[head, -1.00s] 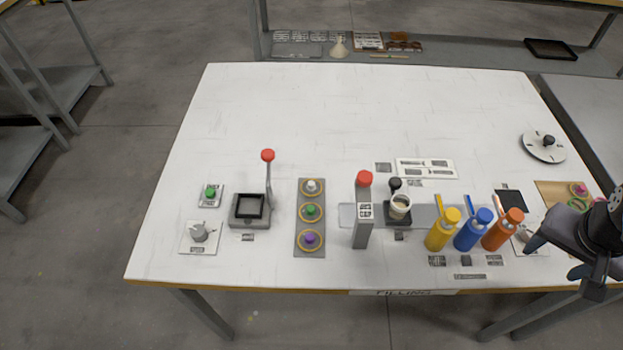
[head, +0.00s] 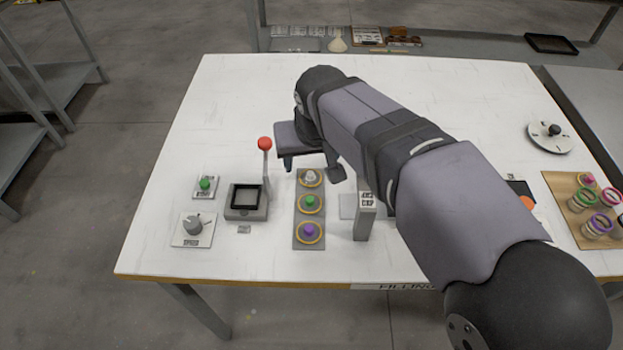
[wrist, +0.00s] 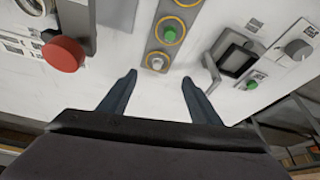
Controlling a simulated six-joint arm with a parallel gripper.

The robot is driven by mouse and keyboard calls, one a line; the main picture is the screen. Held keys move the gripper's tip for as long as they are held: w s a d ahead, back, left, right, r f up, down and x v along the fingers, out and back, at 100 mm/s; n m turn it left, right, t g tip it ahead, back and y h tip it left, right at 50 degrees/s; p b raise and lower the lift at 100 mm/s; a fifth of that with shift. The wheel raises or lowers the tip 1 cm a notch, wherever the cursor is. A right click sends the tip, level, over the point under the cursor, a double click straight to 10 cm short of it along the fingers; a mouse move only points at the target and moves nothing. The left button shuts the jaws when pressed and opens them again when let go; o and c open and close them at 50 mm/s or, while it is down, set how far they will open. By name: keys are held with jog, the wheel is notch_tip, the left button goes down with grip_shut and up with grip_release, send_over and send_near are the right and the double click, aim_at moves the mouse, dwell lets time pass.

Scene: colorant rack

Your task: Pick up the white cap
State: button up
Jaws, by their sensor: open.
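The white cap (head: 310,176) sits in a yellow ring at the far end of a grey strip (head: 297,224), with a green cap (head: 310,201) and a purple cap (head: 309,230) in rings nearer me. In the wrist view the white cap (wrist: 157,63) lies ahead of my gripper (wrist: 157,75), near the line between the fingertips. The two fingers are apart with nothing between them. In the head view my gripper (head: 312,166) is by the far end of the strip, close to the white cap; the height gap is hard to judge.
A press with a red-knobbed lever (head: 264,144) stands left of the strip, with a grey knob (head: 193,224) and green button (head: 205,183) further left. A grey post (head: 365,220) stands to the right. The far left table is clear.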

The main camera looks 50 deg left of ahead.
aim_at(311, 174)
jog(key=shift+w+d+p+x, duration=0.1)
jog(key=shift+d+p+x, duration=0.05)
jog(key=shift+x, duration=1.7)
jog(key=shift+w+d+p+x, duration=0.1)
jog(key=shift+p+x, duration=0.05)
jog(key=shift+x, duration=1.65)
jog(key=c, duration=1.1)
